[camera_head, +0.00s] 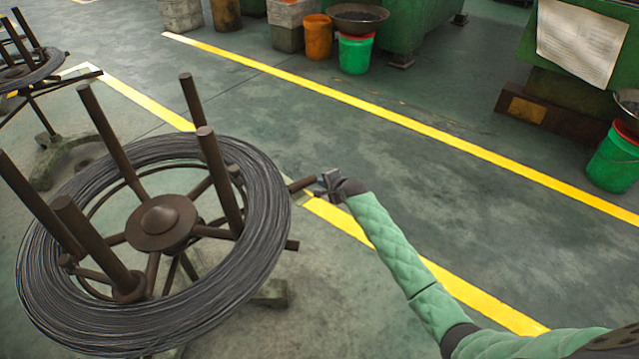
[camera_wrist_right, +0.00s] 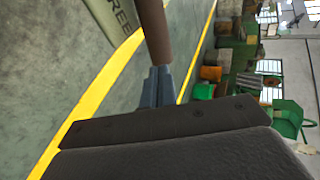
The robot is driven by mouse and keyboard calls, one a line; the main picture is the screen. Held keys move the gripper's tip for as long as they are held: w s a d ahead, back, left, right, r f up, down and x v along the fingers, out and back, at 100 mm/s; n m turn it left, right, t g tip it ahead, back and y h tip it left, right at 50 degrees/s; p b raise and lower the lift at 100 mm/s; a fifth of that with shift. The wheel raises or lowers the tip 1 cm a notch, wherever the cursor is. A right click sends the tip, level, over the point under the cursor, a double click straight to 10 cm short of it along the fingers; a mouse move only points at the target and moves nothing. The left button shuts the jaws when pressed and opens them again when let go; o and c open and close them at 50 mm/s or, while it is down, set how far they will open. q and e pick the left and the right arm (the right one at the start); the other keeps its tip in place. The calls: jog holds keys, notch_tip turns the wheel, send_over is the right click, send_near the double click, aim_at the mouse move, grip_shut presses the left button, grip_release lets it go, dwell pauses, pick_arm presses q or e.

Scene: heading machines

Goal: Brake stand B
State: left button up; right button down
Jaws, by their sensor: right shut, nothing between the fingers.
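A stand with upright brown posts and a hub (camera_head: 160,222) carries a large dark wire coil (camera_head: 60,315) at the left of the head view. I see no letter on it. A brown lever (camera_head: 301,184) sticks out past the coil's right edge; it also shows in the wrist view as a brown bar (camera_wrist_right: 154,30). My right gripper (camera_head: 324,184) is shut at the lever's end, with nothing between its fingers; its fingertips (camera_wrist_right: 158,82) appear beside or against the bar. My left gripper is out of view.
A second coil stand (camera_head: 35,72) is at the upper left. Yellow lines (camera_head: 420,128) cross the green floor. Buckets, including a green one (camera_head: 355,54) and an orange one (camera_head: 318,37), stand by green machines at the back. The floor between is clear.

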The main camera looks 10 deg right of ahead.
jog(key=shift+x, duration=1.3)
jog(key=shift+w, duration=0.2)
